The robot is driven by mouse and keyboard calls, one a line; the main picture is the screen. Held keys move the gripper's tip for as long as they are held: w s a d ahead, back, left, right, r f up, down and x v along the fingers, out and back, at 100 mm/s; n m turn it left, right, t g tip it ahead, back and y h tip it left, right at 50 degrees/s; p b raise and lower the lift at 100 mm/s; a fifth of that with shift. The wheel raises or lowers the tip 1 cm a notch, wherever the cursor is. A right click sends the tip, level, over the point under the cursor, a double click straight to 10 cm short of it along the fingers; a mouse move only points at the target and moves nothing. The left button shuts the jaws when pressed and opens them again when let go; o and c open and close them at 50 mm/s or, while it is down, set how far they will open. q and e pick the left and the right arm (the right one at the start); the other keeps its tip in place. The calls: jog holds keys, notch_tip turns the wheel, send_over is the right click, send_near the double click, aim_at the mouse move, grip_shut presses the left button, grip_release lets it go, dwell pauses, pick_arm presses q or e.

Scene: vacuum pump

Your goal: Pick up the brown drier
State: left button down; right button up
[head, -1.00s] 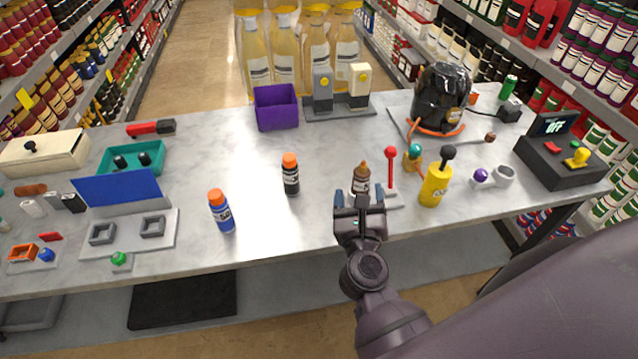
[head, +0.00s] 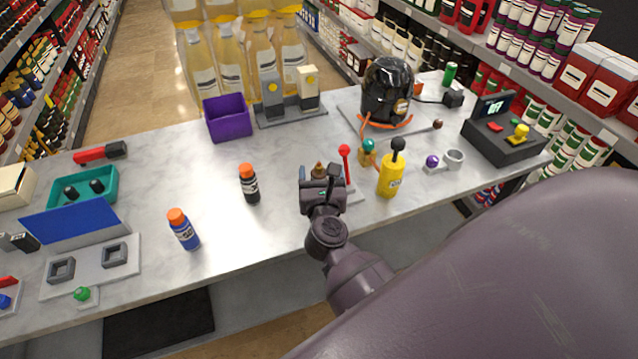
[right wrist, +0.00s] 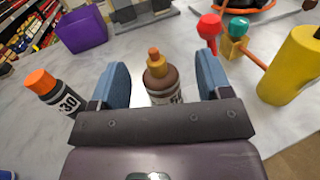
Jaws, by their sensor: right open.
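The brown drier is a small brown bottle with an orange-tan tip and a pale label. It stands upright between the fingers of my right gripper in the right wrist view (right wrist: 163,80). In the head view only its tip (head: 319,170) shows above my right gripper (head: 322,180), which hides the rest. The blue fingers of the right gripper (right wrist: 161,85) are open on either side of the bottle, with a visible gap on each side. My left gripper is not in view.
A black bottle with orange cap (head: 249,184) stands to the left, a blue one (head: 183,229) further left. A red-knobbed lever (head: 346,165) and a yellow pump bottle (head: 391,172) stand close on the right. Bare tabletop lies between the purple bin (head: 228,119) and the gripper.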

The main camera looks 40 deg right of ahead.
jog(key=shift+x, duration=1.85)
jog(key=shift+w+a, duration=0.1)
jog(key=shift+a, duration=0.05)
jog(key=shift+c, duration=0.3)
grip_shut()
jog(key=shift+r, duration=0.15)
